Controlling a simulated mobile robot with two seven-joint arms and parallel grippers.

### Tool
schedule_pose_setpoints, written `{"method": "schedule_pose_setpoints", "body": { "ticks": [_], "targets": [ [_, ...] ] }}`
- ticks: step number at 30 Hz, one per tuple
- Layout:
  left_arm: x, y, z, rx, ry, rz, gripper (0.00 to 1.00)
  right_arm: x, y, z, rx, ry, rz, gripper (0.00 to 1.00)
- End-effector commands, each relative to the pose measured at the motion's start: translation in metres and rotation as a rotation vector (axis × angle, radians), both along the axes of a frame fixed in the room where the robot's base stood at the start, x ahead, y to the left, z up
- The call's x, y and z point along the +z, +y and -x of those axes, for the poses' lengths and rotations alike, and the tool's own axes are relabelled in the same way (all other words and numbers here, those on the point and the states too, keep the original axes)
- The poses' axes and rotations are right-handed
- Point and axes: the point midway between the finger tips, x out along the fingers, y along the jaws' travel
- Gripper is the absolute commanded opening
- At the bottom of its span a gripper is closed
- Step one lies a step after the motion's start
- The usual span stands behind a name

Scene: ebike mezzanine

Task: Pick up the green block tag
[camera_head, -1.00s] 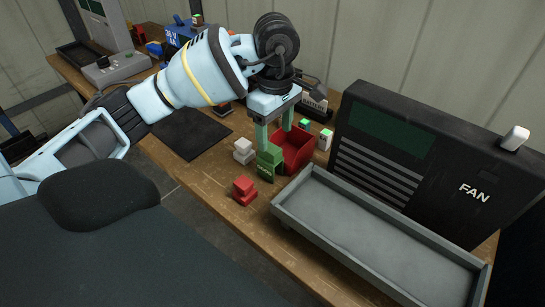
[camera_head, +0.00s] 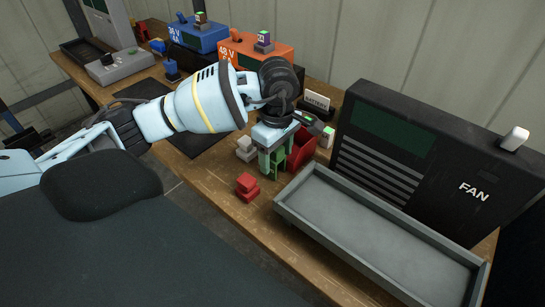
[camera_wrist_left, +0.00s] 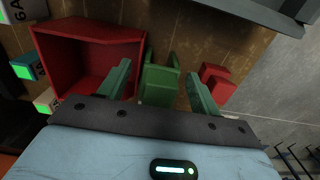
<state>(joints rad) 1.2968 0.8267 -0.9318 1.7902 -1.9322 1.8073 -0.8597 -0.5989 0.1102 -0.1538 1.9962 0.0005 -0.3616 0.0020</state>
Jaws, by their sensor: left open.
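The green block tag (camera_head: 277,162) stands on the wooden bench in front of the red bin, partly hidden by my gripper in the head view. My left gripper (camera_head: 272,172) points down over it, open. In the left wrist view the green block tag (camera_wrist_left: 160,82) lies between the two spread green fingers of my left gripper (camera_wrist_left: 159,70). A gap shows between the block and each finger there. My right gripper is in neither view.
The red bin (camera_head: 301,147) is close behind the block. A red block (camera_head: 247,187) and white blocks (camera_head: 245,149) stand nearby. A grey tray (camera_head: 372,232) lies to the right, before the black FAN case (camera_head: 425,160). A dark mat (camera_head: 190,138) lies left.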

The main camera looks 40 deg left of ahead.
Motion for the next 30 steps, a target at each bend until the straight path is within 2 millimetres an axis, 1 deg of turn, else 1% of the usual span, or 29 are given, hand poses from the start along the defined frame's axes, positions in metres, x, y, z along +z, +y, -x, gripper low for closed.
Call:
{"method": "schedule_pose_setpoints", "body": {
  "ticks": [2,13,20,23,26,30],
  "targets": [
    [0.0,0.0,0.0,0.0,0.0,0.0,0.64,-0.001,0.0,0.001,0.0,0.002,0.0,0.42],
    [0.0,0.0,0.0,0.0,0.0,0.0,0.16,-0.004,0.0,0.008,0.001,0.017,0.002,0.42],
    [0.002,0.0,0.0,0.0,-0.001,0.001,0.15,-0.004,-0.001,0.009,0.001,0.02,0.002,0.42],
    [0.008,0.0,-0.001,0.0,-0.003,0.001,0.15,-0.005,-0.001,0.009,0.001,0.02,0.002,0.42],
    [0.023,0.0,-0.001,0.001,-0.005,0.001,0.15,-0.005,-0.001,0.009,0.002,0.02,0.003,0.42],
    [0.05,0.0,-0.001,0.0,-0.005,0.001,0.15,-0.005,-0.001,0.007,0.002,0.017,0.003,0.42]
  ]
}}
